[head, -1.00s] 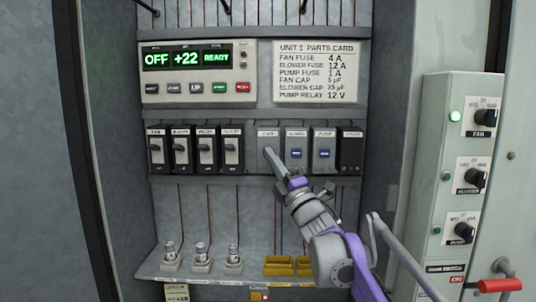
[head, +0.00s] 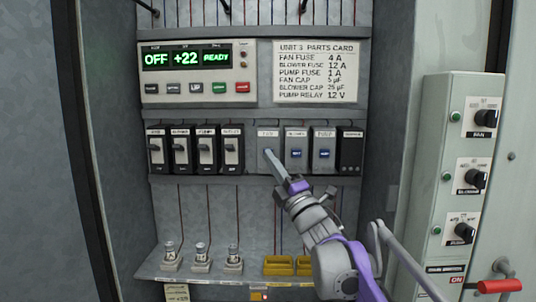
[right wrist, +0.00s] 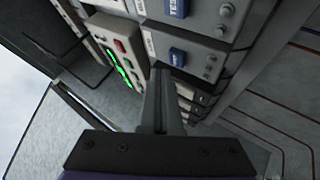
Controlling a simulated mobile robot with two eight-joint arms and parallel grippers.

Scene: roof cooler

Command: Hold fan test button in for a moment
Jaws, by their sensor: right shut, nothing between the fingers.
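The fan module (head: 262,137) is the leftmost of the grey test modules on the middle rail. My right gripper (head: 270,154) is shut and empty, its fingertips in front of this module's face. They hide the fan test button, and I cannot tell whether they touch it. The blower test button (head: 296,154) and pump test button (head: 324,154) show blue to the right. In the right wrist view the shut fingers (right wrist: 161,92) point at the module row, with blue TEST buttons beyond them. The fan lamp (head: 456,117) on the right-hand panel is dim green. My left gripper is out of view.
Black switches (head: 181,150) stand left of the modules. A display panel (head: 199,75) reads OFF, +22, READY. Fuses (head: 201,254) and yellow trays (head: 278,265) sit on the lower shelf. A knob panel (head: 467,150) and red handle (head: 500,286) are at right.

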